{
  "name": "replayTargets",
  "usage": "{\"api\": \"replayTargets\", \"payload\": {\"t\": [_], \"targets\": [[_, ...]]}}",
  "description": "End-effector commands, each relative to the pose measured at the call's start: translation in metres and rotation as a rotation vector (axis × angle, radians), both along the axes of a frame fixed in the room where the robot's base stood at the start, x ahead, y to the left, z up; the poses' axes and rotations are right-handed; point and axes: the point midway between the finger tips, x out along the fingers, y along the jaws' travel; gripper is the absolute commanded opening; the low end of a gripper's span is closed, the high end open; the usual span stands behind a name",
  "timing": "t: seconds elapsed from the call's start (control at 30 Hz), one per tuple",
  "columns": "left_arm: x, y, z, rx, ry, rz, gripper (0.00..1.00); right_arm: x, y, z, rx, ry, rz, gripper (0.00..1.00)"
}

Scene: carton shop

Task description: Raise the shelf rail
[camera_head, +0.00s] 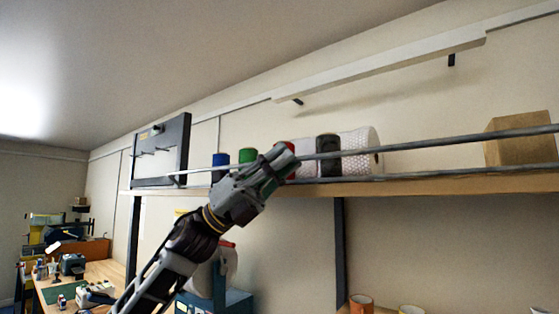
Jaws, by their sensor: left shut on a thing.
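The shelf rail (435,142) is a long thin grey bar running across the front of the wooden shelf (430,186), in front of the goods. A second thin bar runs lower, close to the shelf edge. My left gripper (287,160) reaches up from below left and is shut on the upper bar, left of the picture's middle. Its fingers hide a short piece of the bar and part of a red roll (291,174). My right gripper is not in view.
Behind the rail stand blue (220,166), green (248,155) and black (328,154) rolls, a bubble-wrap roll (360,148) and a cardboard box (522,140). A dark-framed panel (176,150) stands at the shelf's left end. A white beam (390,62) hangs above; space between is clear.

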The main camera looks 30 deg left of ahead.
Motion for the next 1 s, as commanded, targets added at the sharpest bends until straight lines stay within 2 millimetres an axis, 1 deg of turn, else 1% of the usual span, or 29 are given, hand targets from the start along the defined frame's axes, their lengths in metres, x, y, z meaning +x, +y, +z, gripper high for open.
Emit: {"api": "replayTargets", "payload": {"t": [0.1, 0.5, 1.0], "targets": [[0.002, 0.000, 0.003, 0.007, 0.049, 0.003, 0.00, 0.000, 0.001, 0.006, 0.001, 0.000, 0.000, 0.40], [0.008, -0.001, 0.009, 0.017, 0.186, 0.002, 0.00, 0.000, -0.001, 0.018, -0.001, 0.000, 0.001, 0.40], [0.010, -0.001, 0.010, 0.019, 0.238, 0.000, 0.00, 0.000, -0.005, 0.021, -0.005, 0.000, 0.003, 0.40]]}}
